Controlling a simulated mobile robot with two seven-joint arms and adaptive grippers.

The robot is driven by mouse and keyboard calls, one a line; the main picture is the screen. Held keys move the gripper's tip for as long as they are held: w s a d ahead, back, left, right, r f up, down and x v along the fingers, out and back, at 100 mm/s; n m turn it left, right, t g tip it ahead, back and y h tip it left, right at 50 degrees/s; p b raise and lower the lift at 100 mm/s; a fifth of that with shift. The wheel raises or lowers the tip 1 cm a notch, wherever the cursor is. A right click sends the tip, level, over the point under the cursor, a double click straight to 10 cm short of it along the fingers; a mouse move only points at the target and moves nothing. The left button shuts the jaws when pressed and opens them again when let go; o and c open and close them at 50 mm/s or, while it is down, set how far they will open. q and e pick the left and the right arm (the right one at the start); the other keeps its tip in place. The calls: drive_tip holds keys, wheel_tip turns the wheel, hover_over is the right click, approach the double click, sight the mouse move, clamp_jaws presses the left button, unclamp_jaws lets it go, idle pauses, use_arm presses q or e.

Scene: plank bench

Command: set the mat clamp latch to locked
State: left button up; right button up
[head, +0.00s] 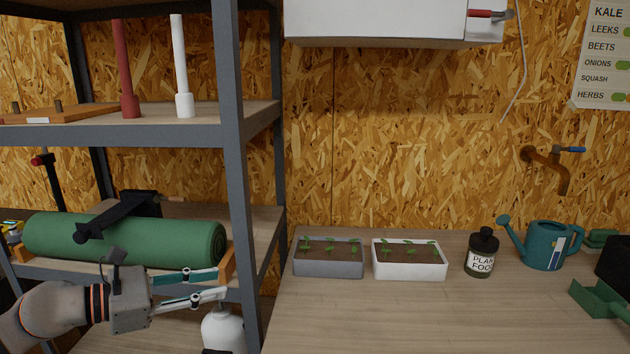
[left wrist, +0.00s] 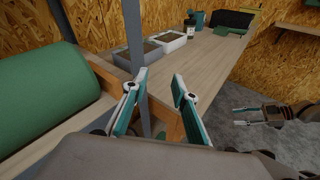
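The mat is a green roll (head: 150,243) lying on the middle shelf at the left of the head view, with a black clamp (head: 125,217) across its top. The clamp's arm slants down over the front of the roll. I cannot tell its latch state. My left gripper (head: 222,282) is open and empty, in front of and below the roll's right end. In the left wrist view the roll (left wrist: 45,95) is at the left, the left gripper (left wrist: 159,76) points past it, and the clamp is out of sight. My right gripper (left wrist: 234,117) shows there at the right, open and empty.
A grey shelf post (head: 233,150) stands just right of the roll. A white bottle (head: 222,330) is below my left gripper. Wooden end pieces (head: 228,264) flank the roll. The bench (head: 400,320) holds planters (head: 328,262), a plant food jar (head: 481,255) and a watering can (head: 545,247); its front is clear.

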use_arm(q)
drive_tip(key=s+d+f+n+t+h, duration=0.25)
drive_tip(key=d+f+n, duration=0.3)
drive_tip(key=n, duration=0.75)
drive_tip(key=s+a+f+n+y, duration=0.1)
drive_tip(key=s+f+n+y, duration=0.3)
drive_tip(key=f+n, duration=0.6)
drive_tip(key=s+a+f+n+y, duration=0.2)
drive_tip(key=s+f+n+y, duration=0.2)
drive_tip(key=s+f+n, duration=0.5)
drive_tip(key=s+a+f+n+y, duration=0.1)
drive_tip(key=s+f+n+y, duration=0.3)
drive_tip(key=f+n, duration=0.9)
drive_tip(key=s+f, duration=0.1)
drive_tip(key=s, duration=0.2)
drive_tip(key=shift+s+a+f+g, duration=0.15)
drive_tip(key=shift+a+f+g, duration=0.2)
drive_tip(key=shift+a, duration=0.05)
drive_tip(key=shift+y, duration=0.25)
